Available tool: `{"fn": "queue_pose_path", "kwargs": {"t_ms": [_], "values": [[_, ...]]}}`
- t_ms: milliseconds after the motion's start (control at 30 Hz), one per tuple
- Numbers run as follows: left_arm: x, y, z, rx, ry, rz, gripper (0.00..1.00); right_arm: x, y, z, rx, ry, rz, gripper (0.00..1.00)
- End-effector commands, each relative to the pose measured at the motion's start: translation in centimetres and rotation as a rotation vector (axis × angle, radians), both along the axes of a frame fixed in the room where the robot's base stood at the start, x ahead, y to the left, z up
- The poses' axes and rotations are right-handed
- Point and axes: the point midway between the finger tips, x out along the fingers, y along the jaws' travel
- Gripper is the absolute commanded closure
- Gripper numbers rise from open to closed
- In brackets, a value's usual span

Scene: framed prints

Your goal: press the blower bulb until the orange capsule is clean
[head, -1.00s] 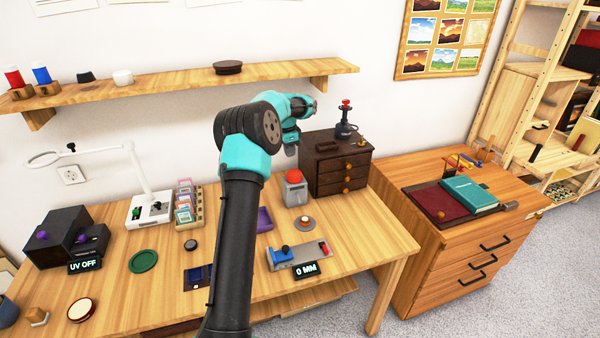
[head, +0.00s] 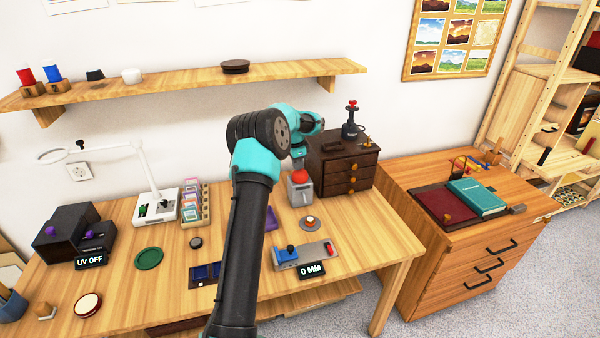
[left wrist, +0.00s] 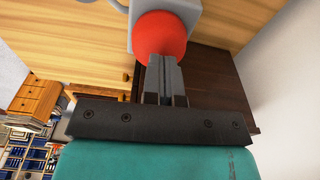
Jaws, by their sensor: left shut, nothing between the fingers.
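The blower bulb is a red dome (head: 300,177) on a grey housing (head: 301,193), at the front left of the dark drawer chest. The small orange capsule (head: 310,219) lies on a pale round dish on the table in front of it; how clean it is, I cannot tell. My left gripper (head: 299,165) is shut and empty, pointing down just above the bulb. In the left wrist view its fingertips (left wrist: 164,60) overlap the lower edge of the red bulb (left wrist: 160,33); whether they touch, I cannot tell. My right gripper is not in view.
The dark drawer chest (head: 343,174) stands close right of the bulb, with a black red-topped item (head: 351,122) on it. A gauge reading 0 MM (head: 312,270) sits in front. A wooden shelf (head: 190,84) runs along the wall behind. My left arm hides part of the table.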

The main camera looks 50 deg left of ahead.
Motion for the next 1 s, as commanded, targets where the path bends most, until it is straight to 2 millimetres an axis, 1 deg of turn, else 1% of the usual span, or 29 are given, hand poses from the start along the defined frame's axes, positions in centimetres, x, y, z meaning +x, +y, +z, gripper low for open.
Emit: {"fn": "queue_pose_path", "kwargs": {"t_ms": [133, 567, 800, 1000], "values": [[0.0, 0.0, -0.8, 0.0, 0.001, 0.0, 1.0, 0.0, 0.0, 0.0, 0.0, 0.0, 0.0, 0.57], [0.0, -0.1, -1.0, 0.0, 0.001, 0.0, 1.0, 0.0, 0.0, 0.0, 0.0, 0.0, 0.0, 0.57], [0.0, 0.0, -2.9, -0.001, 0.003, 0.0, 1.0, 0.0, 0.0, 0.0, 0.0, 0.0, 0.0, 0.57], [0.0, 0.0, -2.9, 0.0, 0.001, 0.0, 1.0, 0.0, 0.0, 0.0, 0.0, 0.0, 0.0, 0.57]]}}
